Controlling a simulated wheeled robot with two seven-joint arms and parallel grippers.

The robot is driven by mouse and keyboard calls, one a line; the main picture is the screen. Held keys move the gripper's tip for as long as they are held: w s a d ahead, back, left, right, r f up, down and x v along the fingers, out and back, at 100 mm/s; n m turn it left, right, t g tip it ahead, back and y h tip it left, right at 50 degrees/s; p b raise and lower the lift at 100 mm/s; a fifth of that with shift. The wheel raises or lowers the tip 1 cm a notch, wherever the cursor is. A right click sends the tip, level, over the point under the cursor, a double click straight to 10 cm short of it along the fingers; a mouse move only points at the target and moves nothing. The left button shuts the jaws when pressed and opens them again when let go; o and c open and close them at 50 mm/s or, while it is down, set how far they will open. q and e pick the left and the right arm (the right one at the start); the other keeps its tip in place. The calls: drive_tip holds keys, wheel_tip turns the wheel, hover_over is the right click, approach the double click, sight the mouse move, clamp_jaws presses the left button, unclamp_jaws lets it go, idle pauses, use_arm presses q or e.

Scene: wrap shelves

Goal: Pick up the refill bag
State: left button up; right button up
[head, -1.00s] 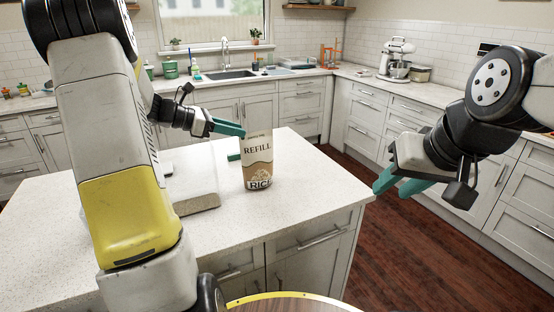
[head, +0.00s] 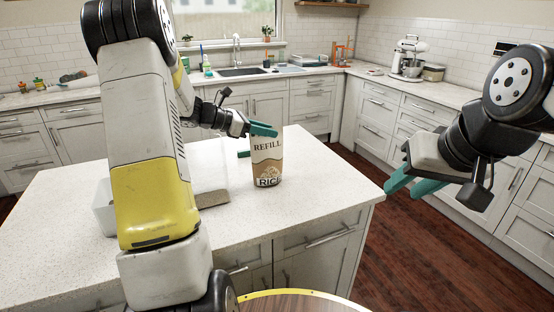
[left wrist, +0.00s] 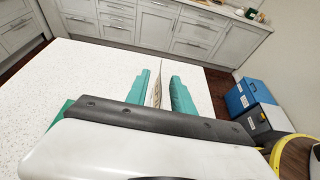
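The refill bag (head: 267,160), brown and white with "REFILL" and "RICE" on it, stands upright on the island counter. My left gripper (head: 254,142) is at the upper part of the bag, one teal finger by its top edge and the other partly hidden behind its left side. In the left wrist view the bag (left wrist: 156,92) shows edge-on between the two spread fingers (left wrist: 160,92), closer to the left finger, with a gap to the right one. My right gripper (head: 402,190) is open and empty, off the island's right corner.
The island counter (head: 310,185) is bare right of the bag.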

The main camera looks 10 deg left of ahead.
use_arm(q)
clamp_jaws()
idle(1.3)
